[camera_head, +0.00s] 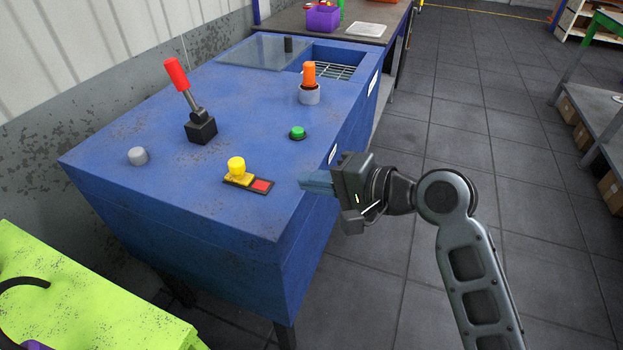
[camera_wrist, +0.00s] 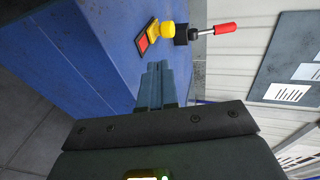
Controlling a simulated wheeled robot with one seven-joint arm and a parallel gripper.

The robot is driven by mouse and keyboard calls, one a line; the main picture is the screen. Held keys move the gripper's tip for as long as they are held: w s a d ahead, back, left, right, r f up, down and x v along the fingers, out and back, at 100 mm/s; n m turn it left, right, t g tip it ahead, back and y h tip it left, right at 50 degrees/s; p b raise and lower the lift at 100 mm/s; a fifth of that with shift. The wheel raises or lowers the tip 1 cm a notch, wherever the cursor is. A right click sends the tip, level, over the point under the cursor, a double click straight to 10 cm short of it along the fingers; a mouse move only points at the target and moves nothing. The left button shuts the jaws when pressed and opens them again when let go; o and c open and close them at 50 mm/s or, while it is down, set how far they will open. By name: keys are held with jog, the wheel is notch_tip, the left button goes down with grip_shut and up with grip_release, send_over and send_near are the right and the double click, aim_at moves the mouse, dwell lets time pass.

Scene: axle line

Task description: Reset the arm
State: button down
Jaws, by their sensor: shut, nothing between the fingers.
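My gripper (camera_head: 304,182) is at the right side of the blue console (camera_head: 240,98), its fingers shut and empty, pointing left over the console's right edge. In the wrist view the shut fingers (camera_wrist: 157,68) point toward the console (camera_wrist: 90,50). My arm comes in from the lower right of the head view, bent at the elbow. The yellow knob (camera_head: 236,166) on a plate with a red square (camera_head: 262,186) is left of the fingertips, apart from them.
The console top also bears a red-handled lever (camera_head: 178,75), a grey knob (camera_head: 138,156), a green button (camera_head: 297,132) and an orange handle (camera_head: 309,75). A green table (camera_head: 90,300) stands at the lower left. The tiled floor (camera_head: 470,110) to the right is open.

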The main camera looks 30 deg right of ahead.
jog(key=s+d+f+n+h, duration=0.1)
jog(key=s+f+n+h, duration=0.15)
jog(key=s+f, duration=0.4)
jog(key=s+d+f+n+h, duration=0.1)
jog(key=s+f+h, duration=0.2)
jog(key=s, duration=0.7)
jog(key=s+a+r+n+t, duration=0.1)
jog(key=s+r+n, duration=0.3)
jog(key=s, duration=0.5)
jog(key=s+a+r+n+t, duration=0.1)
jog(key=s+a+r+n, duration=0.1)
jog(key=s+n, duration=0.3)
jog(key=s+r+h, duration=0.1)
jog(key=s, duration=0.3)
jog(key=shift+s+a+r, duration=0.2)
jog(key=shift+s+r, duration=0.05)
jog(key=shift+r, duration=0.15)
